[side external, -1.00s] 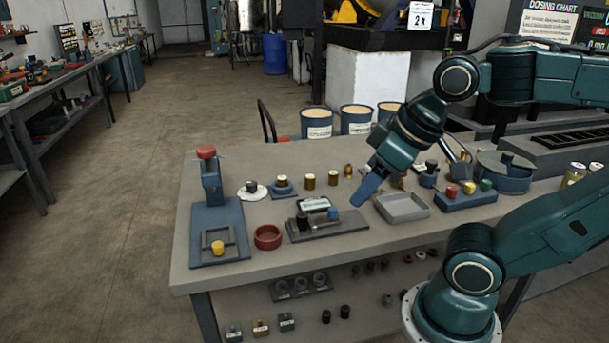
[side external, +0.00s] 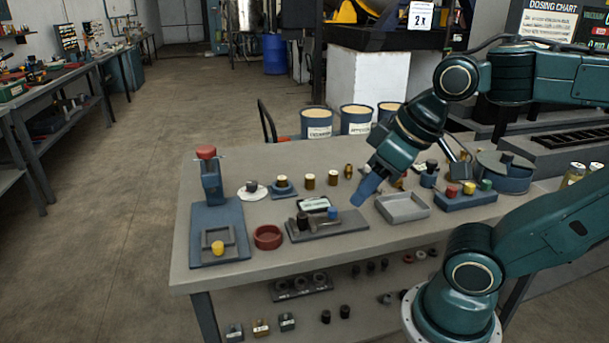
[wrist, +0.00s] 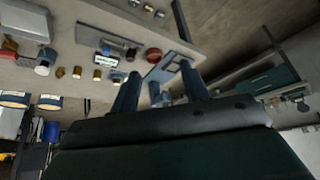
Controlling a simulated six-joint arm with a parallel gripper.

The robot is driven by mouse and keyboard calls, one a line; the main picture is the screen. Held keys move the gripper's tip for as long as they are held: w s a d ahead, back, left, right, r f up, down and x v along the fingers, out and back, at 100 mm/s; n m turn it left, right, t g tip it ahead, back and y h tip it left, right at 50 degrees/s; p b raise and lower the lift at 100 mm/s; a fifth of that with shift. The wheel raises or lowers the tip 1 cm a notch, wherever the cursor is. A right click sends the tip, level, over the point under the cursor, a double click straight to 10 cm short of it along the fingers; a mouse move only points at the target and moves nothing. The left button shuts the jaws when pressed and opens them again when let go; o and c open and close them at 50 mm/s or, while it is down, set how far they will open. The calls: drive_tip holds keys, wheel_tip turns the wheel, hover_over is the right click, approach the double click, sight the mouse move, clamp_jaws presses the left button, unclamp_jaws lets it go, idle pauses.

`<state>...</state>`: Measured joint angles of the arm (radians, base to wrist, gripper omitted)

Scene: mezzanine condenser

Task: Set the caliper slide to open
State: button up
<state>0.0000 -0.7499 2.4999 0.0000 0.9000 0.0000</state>
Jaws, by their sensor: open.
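The caliper (side external: 345,223) appears to be the low grey fixture near the middle of the bench's front side. It has a grey bar, a black block (side external: 302,220) at its left, a blue block (side external: 332,213) right of centre, and a white label plate (side external: 314,204) behind. I cannot tell which block is the slide or how far it stands open. The fixture also shows in the wrist view (wrist: 118,42), left of my fingers. My gripper (side external: 362,198) is above the bench, up and right of the fixture, apart from it. Its fingers (wrist: 159,72) are spread and empty.
A blue press stand (side external: 208,185) with a red knob and a red dish (side external: 267,237) are left of the fixture. A grey tray (side external: 402,208) is on its right. Several small brass cylinders (side external: 333,178) stand behind. The bench front edge is clear.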

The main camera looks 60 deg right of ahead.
drive_tip(key=shift+w+d, duration=0.1)
drive_tip(key=m+g, duration=0.6)
drive_tip(key=m, duration=0.1)
hover_over(333, 208)
wheel_tip(333, 208, down, 6)
drive_tip(key=shift+r, duration=0.15)
wheel_tip(333, 208, down, 14)
drive_tip(key=shift+r, duration=0.1)
idle(0.4)
clamp_jaws()
